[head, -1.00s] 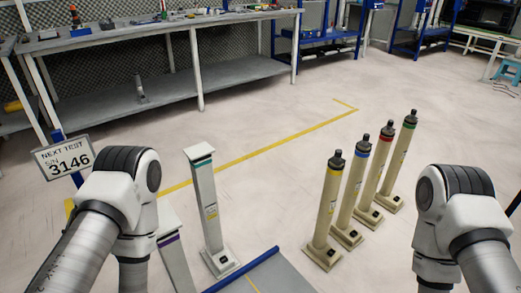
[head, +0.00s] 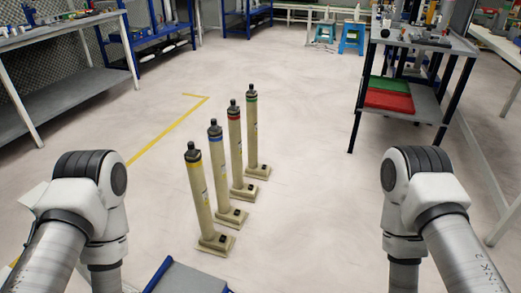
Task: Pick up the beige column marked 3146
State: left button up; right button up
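Several beige columns stand upright in a row on the floor, left of centre in the head view. The nearest has a yellow band (head: 200,200), then come one with a blue band (head: 221,175), one with a red band (head: 236,150) and, farthest, one with a green band (head: 251,135). Each has a dark top and a square base. Small labels show on some, but I cannot read any number. My two arms come in at the lower left and lower right, apart from the columns. Both grippers are outside the picture.
A blue-edged platform (head: 185,278) lies at the bottom, near the yellow-banded column. A dark-framed cart (head: 415,60) with red and green trays stands at the back right. A workbench (head: 70,85) is at the left. A yellow line (head: 165,133) marks the floor. The centre-right floor is clear.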

aim_at(254, 169)
jog(key=i+l, duration=0.5)
jog(key=i, duration=0.15)
jog(key=i+l, duration=0.45)
jog(key=i, duration=0.25)
jog(key=i+l, duration=0.5)
jog(key=i, duration=0.15)
jog(key=i+l, duration=0.5)
jog(key=i, duration=0.2)
